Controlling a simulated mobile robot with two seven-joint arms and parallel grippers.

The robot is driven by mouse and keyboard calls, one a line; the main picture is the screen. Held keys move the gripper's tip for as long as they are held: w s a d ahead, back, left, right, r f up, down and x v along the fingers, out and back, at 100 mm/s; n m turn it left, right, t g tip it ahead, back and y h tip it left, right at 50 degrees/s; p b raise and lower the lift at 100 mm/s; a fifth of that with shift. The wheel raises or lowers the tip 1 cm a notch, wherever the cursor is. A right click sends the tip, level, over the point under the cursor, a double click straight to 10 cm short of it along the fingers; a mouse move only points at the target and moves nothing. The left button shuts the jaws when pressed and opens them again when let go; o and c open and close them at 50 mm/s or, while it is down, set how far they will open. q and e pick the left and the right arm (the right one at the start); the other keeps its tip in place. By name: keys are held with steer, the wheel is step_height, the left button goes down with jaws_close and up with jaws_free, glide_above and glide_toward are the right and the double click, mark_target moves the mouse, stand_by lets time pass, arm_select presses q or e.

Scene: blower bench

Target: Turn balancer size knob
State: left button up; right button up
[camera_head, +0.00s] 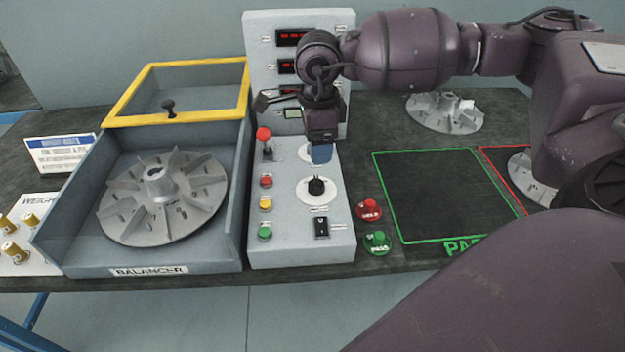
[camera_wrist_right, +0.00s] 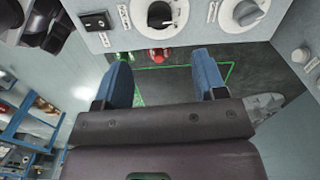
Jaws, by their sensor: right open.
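The grey balancer control panel (camera_head: 286,225) carries a black knob (camera_head: 316,187) on a white round dial; the knob also shows at the top of the right wrist view (camera_wrist_right: 160,14). A second white dial with a paler knob (camera_wrist_right: 247,12) shows beside it there; in the head view my gripper partly covers that area. The labels are too small to read, so I cannot tell which knob is the size knob. My right gripper (camera_head: 320,154) is above the panel, behind the black knob. Its blue fingers (camera_wrist_right: 164,75) are apart with nothing between them. My left gripper is out of view.
A red-topped lever (camera_head: 264,138), several coloured buttons (camera_head: 266,204) and a black switch (camera_head: 321,227) share the panel. Left is the balancer bay with a finned wheel (camera_head: 164,195) and yellow-framed cover (camera_head: 180,88). Red (camera_head: 368,208) and green (camera_head: 378,241) buttons stand at right.

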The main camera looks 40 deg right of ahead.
mark_target(317, 180)
step_height(317, 180, down, 9)
steer(key=shift+b, duration=0.6)
steer(key=shift+f, duration=0.85)
steer(key=shift+c, duration=0.3)
